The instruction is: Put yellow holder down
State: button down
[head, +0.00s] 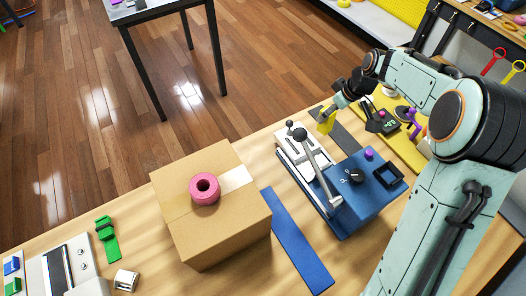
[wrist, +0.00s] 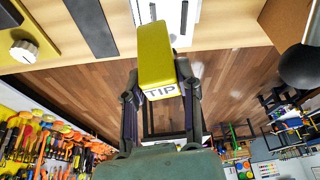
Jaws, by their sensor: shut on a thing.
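The yellow holder (head: 325,123) is a small block held between the fingers of my gripper (head: 340,103). In the wrist view the holder (wrist: 155,55) shows the word TIP on its near face, with my gripper's fingers (wrist: 158,92) shut on either side of it.
The blue press (head: 352,205) with its lever (head: 318,160) stands close by. A cardboard box (head: 238,215) with a pink tape roll (head: 204,188) and a blue strap (head: 297,240) lie to the left. A yellow board (head: 404,150) with a meter is on the right.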

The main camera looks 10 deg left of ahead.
jog(key=s+a+r+n+g+y, duration=0.15)
jog(key=s+a+n, duration=0.25)
jog(key=a+n, duration=0.55)
jog(key=a+f+m, duration=0.1)
jog(key=f, duration=0.3)
jog(key=a+f, duration=0.1)
jog(key=f, duration=0.4)
jog(key=a+f+m+g, duration=0.1)
jog(key=f, duration=0.3)
jog(key=shift+s+f+m, duration=0.15)
jog(key=shift+f+m, duration=0.2)
jog(key=a, duration=0.4)
jog(key=shift+a+f, duration=0.1)
jog(key=shift+a, duration=0.05)
jog(key=shift+d+f, duration=0.2)
jog(key=shift+f, duration=0.35)
jog(key=shift+f, duration=0.15)
jog(key=c, duration=0.8)
grip_release()
